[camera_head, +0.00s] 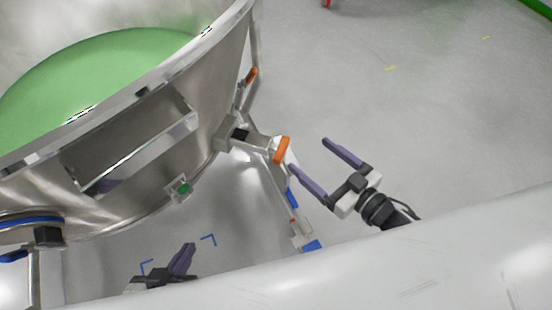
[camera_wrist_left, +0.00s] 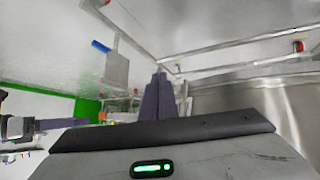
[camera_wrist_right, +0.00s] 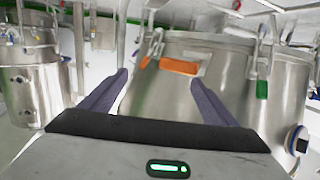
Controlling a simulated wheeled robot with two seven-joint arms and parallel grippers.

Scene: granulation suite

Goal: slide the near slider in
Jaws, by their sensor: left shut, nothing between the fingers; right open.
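A large round steel vessel (camera_head: 215,95) with green inside fills the left of the head view. A pale sliding piece with an orange end (camera_head: 282,149), which looks like the near slider, sticks out from a bracket (camera_head: 232,134) on its side. In the right wrist view the orange part (camera_wrist_right: 179,66) shows ahead, between the finger directions. My right gripper (camera_head: 307,154) is open and empty, its fingers pointing toward the orange end; contact cannot be told. My left gripper (camera_head: 188,247) is shut and empty, low below the vessel; its closed fingers show in the left wrist view (camera_wrist_left: 159,90).
A second orange handle (camera_head: 251,75) sits farther along the vessel's side. A green tab (camera_wrist_right: 262,90) hangs on the vessel in the right wrist view. A leg with blue parts (camera_head: 292,200) stands below the bracket. The grey floor (camera_head: 430,110) to the right is clear.

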